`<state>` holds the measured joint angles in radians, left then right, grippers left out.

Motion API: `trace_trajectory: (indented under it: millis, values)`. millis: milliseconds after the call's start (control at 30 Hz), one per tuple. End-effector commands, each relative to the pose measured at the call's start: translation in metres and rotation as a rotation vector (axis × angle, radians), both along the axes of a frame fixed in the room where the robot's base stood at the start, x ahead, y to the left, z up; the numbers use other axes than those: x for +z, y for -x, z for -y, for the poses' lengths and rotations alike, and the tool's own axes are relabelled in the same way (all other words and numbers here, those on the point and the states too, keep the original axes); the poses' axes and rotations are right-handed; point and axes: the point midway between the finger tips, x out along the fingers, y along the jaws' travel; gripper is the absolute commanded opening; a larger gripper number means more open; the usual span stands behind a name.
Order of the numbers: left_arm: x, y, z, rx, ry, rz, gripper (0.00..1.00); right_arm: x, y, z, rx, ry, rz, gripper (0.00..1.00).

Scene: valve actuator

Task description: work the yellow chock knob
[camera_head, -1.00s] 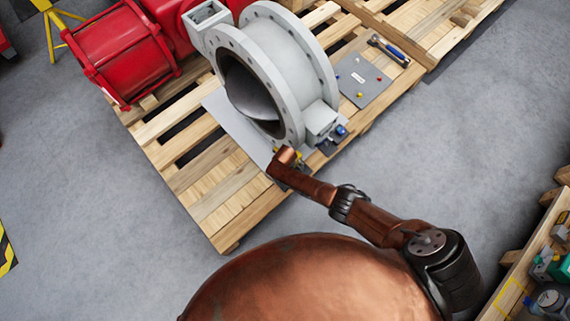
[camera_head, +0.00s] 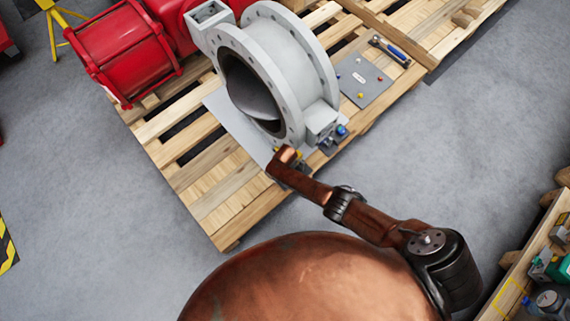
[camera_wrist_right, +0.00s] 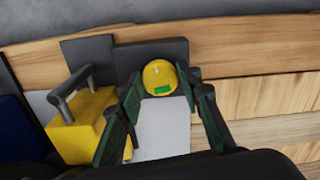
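The yellow chock knob (camera_wrist_right: 160,77) is a round yellow cap with a small green mark, in front of a dark grey plate in the right wrist view. My right gripper (camera_wrist_right: 163,85) is open, with one green-padded finger on each side of the knob. A small gap seems to show at the sides; I cannot tell whether a pad touches it. In the head view my right arm reaches to the foot of the grey valve (camera_head: 275,75), where the wrist hides the knob and most of the gripper. My left gripper is not in view.
A yellow block (camera_wrist_right: 85,125) with a black handle stands just left of the gripper. The valve sits on a wooden pallet (camera_head: 215,210) beside a red actuator (camera_head: 125,50). A grey plate (camera_head: 362,82) and a blue-handled tool (camera_head: 390,48) lie behind.

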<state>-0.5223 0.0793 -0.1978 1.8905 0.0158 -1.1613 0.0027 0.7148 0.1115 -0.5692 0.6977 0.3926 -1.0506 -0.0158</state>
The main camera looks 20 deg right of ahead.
Motion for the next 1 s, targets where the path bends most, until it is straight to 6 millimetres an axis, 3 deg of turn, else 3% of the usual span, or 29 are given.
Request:
trace_trajectory:
  millis: [233,633,1000]
  values:
    - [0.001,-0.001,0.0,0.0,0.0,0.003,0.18,-0.002,0.003,-0.001,0.0,0.0,-0.004,0.49]
    - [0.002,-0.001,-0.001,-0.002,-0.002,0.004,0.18,0.004,0.0,-0.001,0.003,-0.002,0.002,0.49]
    - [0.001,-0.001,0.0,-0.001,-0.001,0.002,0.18,0.048,0.0,-0.001,0.002,-0.003,0.004,0.49]
